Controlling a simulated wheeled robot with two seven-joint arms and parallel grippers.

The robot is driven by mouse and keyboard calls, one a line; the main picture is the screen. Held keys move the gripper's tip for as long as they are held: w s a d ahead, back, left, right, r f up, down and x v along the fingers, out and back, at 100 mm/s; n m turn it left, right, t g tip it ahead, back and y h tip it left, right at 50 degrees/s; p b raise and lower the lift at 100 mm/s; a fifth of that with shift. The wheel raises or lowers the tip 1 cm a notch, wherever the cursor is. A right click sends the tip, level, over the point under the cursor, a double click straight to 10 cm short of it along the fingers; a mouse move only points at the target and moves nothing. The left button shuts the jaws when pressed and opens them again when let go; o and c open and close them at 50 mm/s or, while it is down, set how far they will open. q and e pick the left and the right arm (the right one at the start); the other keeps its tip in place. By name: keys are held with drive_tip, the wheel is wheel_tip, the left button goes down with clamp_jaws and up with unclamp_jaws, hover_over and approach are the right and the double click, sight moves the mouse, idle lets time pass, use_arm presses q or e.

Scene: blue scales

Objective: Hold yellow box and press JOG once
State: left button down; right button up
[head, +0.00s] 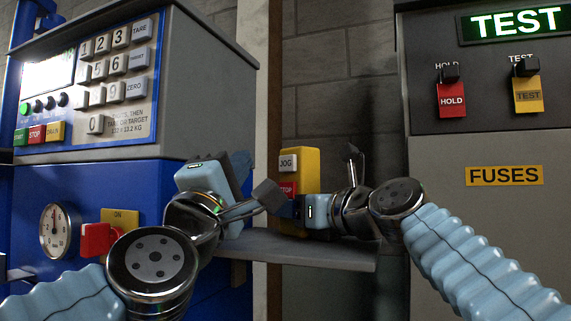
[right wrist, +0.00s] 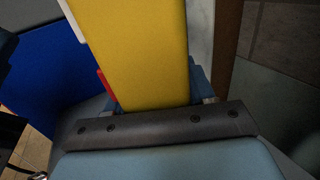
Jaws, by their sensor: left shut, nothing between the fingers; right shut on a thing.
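The yellow box (head: 312,165) stands upright on a small grey shelf. It carries a white JOG button (head: 288,162) above a red STOP button (head: 287,189). My right gripper (head: 296,210) is shut on the lower part of the box from the right. In the right wrist view the yellow box (right wrist: 135,50) rises from between the fingers, with bits of the white and red buttons at its left edge. My left gripper (head: 268,196) is shut and empty. Its tip is left of and below the JOG button, close to the STOP button; whether it touches cannot be told.
The grey shelf (head: 320,253) lies under both grippers. A blue scale machine (head: 200,90) with a keypad stands left. A grey TEST cabinet (head: 470,225) with HOLD and TEST switches stands right.

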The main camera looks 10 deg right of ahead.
drive_tip(key=o, duration=1.3)
drive_tip(key=shift+o, duration=0.2)
drive_tip(key=shift+s, duration=0.15)
